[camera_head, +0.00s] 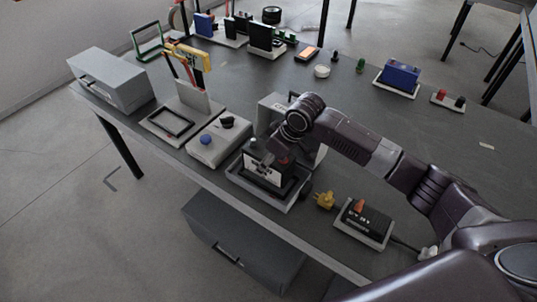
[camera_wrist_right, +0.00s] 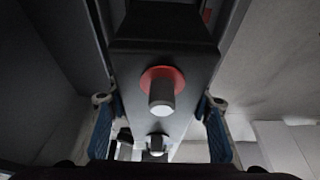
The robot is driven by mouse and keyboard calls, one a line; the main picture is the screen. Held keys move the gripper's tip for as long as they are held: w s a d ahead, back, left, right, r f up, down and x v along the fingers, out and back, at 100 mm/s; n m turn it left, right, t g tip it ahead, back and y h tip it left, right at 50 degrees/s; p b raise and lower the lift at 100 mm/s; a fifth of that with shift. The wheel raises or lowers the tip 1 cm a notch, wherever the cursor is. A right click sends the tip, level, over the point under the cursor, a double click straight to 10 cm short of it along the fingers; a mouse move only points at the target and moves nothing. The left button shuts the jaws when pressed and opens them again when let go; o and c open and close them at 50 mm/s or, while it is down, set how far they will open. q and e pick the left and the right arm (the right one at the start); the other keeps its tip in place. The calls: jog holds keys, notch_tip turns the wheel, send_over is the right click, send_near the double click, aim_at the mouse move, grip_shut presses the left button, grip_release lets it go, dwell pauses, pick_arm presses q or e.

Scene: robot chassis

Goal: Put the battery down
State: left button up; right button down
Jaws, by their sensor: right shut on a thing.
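The battery (camera_head: 265,172) is a dark box with a pale side, at the front edge of the table in the head view. It is upright in or just above a grey tray (camera_head: 240,180); I cannot tell whether it touches the tray floor. My right gripper (camera_head: 273,158) comes down on it from above and is shut on it. In the right wrist view the battery (camera_wrist_right: 192,66) lies between the blue-padded fingers of the gripper (camera_wrist_right: 160,122), with a red-ringed metal terminal (camera_wrist_right: 161,90) facing the camera. My left gripper is not in view.
A grey open case (camera_head: 273,108) stands just behind the tray. A white box with knobs (camera_head: 211,148) is to its left.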

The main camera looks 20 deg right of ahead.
jog(key=shift+w+f, duration=0.2)
jog(key=shift+f, duration=1)
jog(key=shift+a, duration=0.1)
jog(key=c, duration=1.5)
grip_release()
jog(key=shift+s+f, duration=0.25)
jog(key=shift+f, duration=0.15)
jog(key=o, duration=0.5)
jog(key=shift+s+r, duration=0.1)
jog(key=v, duration=1.2)
jog(key=shift+r+b, duration=0.1)
jog(key=shift+b, duration=0.25)
